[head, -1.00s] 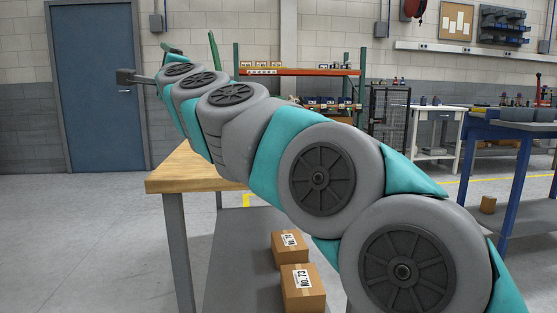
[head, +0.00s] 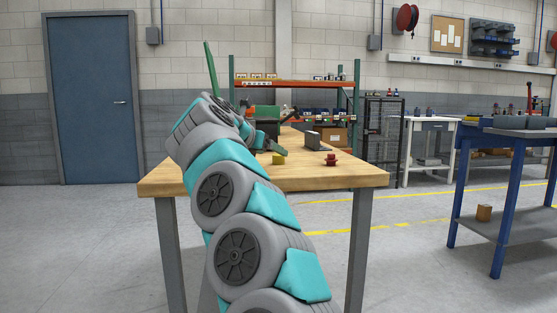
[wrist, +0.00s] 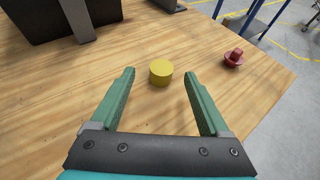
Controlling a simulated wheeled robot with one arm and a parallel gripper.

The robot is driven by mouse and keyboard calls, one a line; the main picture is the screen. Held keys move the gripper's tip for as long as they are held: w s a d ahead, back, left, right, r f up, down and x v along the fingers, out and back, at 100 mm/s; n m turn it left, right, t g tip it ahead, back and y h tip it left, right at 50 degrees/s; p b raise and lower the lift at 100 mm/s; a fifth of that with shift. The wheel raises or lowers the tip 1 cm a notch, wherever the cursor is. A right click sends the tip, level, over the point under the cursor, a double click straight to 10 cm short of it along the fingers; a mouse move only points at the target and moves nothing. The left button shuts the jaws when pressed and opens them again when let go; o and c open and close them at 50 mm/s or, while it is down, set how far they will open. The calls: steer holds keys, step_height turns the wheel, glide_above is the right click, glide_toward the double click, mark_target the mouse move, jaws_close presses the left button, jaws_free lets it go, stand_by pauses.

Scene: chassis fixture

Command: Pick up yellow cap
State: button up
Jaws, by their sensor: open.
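The yellow cap (wrist: 161,73) is a short yellow cylinder standing on the wooden table (wrist: 252,92). In the wrist view it lies just beyond and between the fingertips of my gripper (wrist: 158,77), which is open and empty. The head view also shows the yellow cap (head: 278,159) on the table top, right beside my gripper (head: 272,148). The fingers are only partly visible there because they are small. I cannot tell the exact height of the fingertips above the table.
A red knobbed part (wrist: 234,57) stands on the table to the right of the cap. A dark bin (wrist: 60,18) and a grey upright plate (head: 312,139) stand farther back. The table between cap and red part is bare.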

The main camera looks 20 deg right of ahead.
mark_target(277, 155)
steer(key=x, duration=0.5)
steer(key=shift+f, duration=0.2)
steer(key=shift+d, duration=0.1)
jaws_close()
stand_by(0.3)
